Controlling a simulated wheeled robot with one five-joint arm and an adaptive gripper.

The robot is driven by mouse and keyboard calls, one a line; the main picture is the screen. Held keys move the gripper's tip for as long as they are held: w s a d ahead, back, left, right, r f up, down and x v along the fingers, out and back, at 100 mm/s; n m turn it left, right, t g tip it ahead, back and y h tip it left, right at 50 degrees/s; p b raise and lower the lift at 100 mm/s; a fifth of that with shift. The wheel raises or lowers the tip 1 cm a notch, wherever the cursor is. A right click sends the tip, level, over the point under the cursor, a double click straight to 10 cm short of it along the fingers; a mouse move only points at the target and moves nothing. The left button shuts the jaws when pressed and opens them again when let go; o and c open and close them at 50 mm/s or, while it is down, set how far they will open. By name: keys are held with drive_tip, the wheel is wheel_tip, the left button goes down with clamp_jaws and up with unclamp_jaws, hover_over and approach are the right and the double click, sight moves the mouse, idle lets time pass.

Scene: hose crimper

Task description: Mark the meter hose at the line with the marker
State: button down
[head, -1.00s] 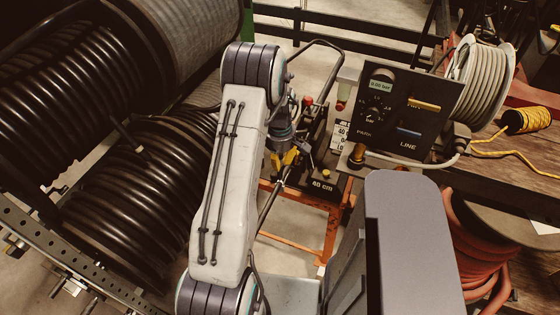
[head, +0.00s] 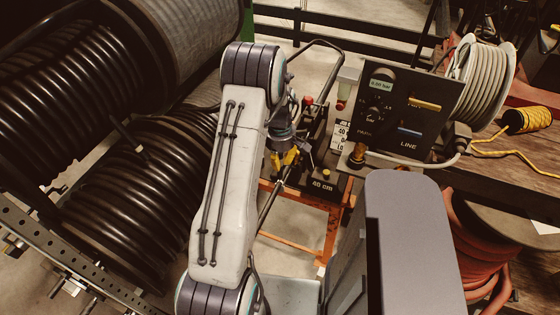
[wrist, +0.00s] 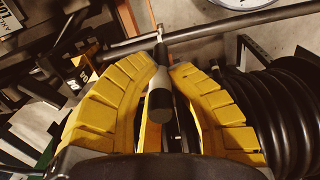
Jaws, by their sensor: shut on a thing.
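My gripper (wrist: 160,95) has yellow ribbed fingers shut around the marker (wrist: 160,103), a short cylinder with a dark rounded end and a paler section. The marker's far, narrow end points at a long grey hose or tube (wrist: 235,30), which I take for the meter hose, crossing the top of the wrist view. The tip looks at or very near it; I cannot tell whether they touch. I cannot make out the line.
A black gauge panel (head: 395,110) with yellow and blue levers stands right of the fixture. Large black hose coils (head: 140,185) fill the left. A pale hose reel (head: 487,85) and yellow cord spool (head: 525,120) are at right. An orange stand (head: 325,240) is below the fixture.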

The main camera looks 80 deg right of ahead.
drive_tip(key=shift+r, duration=0.15)
drive_tip(key=shift+r+p, duration=2.05)
drive_tip(key=shift+r, duration=1.3)
